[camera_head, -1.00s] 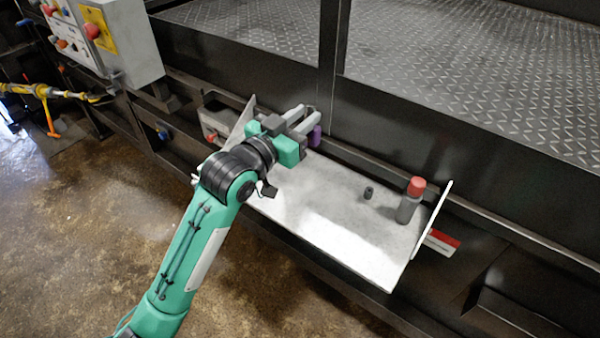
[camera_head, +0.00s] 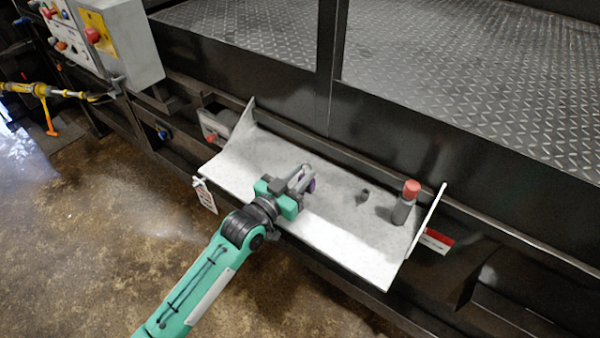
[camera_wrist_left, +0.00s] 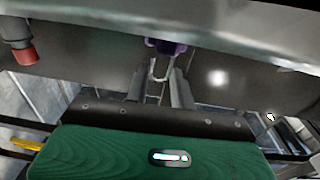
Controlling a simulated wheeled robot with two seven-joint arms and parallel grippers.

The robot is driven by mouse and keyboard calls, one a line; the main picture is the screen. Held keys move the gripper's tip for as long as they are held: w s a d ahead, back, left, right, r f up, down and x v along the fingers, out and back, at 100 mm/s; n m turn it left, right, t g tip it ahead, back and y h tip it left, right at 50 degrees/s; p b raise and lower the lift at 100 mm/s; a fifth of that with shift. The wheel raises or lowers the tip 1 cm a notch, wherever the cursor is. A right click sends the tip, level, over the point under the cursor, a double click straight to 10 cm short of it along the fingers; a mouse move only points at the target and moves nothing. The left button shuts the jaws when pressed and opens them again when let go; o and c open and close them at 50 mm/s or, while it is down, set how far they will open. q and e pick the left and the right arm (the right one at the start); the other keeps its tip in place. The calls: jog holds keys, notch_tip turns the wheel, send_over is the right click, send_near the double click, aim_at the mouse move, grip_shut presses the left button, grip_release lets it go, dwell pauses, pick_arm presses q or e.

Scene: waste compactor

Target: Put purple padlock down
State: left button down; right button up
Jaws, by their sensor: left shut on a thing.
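The purple padlock (camera_head: 309,185) is at the fingertips of my left gripper (camera_head: 302,178), over the middle of the light grey metal shelf (camera_head: 340,240). The left gripper is shut on it. In the left wrist view the purple padlock (camera_wrist_left: 168,46) shows at the far end of the fingers (camera_wrist_left: 162,85), with its pale shackle between them. The fingers hide part of the padlock in the head view. I cannot tell whether it touches the shelf. My right gripper is not in view.
A grey bottle with a red cap (camera_head: 404,205) and a small dark cylinder (camera_head: 363,196) stand on the shelf's right part. The shelf has raised end walls. Its left part is clear. A control box (camera_head: 125,45) is at the upper left.

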pick_arm(q)
jog(key=shift+f, duration=0.15)
jog(key=c, duration=1.2)
grip_release()
jog(key=shift+s+r, duration=0.1)
jog(key=shift+r, duration=0.1)
jog(key=shift+b+v, duration=1.9)
jog(key=shift+v, duration=4.05)
